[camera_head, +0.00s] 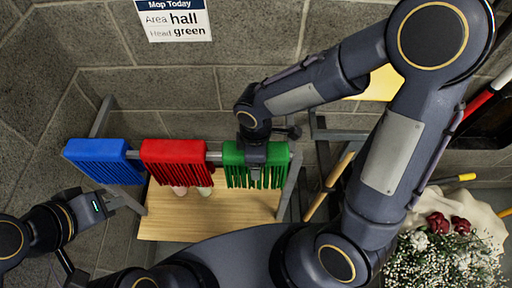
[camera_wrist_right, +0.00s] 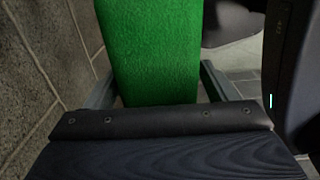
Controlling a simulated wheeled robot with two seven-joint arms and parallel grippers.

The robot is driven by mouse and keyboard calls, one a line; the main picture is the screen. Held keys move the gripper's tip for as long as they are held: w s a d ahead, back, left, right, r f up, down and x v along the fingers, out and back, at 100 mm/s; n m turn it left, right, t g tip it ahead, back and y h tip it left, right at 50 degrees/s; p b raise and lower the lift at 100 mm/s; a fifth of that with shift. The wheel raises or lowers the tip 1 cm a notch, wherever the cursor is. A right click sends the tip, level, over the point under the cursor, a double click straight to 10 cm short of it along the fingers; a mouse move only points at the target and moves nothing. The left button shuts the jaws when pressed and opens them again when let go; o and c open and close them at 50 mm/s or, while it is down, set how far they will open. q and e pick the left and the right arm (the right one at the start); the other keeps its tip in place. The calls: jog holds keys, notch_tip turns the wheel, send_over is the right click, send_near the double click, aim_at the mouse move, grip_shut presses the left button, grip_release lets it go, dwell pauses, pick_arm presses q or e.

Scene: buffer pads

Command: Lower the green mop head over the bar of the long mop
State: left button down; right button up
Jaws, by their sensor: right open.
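The green mop head (camera_head: 234,157) hangs at the right end of a rack rail, its strands down. My right gripper (camera_head: 255,152) is at its top, open, with the head reaching up to the gripper. In the right wrist view the green cloth (camera_wrist_right: 158,50) fills the upper middle, beyond the dark gripper body, with a dark finger at the right. A grey bar (camera_head: 345,135) with a wooden handle (camera_head: 328,185) stands right of the rack; I cannot tell if it is the long mop. My left gripper (camera_head: 118,200) is at lower left near the rack leg; its jaws are unclear.
A blue mop head (camera_head: 105,160) and a red one (camera_head: 178,160) hang on the same rail (camera_head: 213,156). A wooden board (camera_head: 190,222) lies below. A wall sign (camera_head: 174,20) reads "Area hall, Head green". Flowers (camera_head: 440,248) and a red handle (camera_head: 478,104) are at right.

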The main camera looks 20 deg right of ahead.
jog(key=shift+f, duration=0.4)
jog(key=shift+c, duration=0.2)
jog(key=c, duration=1.2)
notch_tip(320, 180, up, 9)
jog(key=p, duration=0.7)
jog(key=shift+f, duration=0.15)
jog(key=shift+r, duration=5.2)
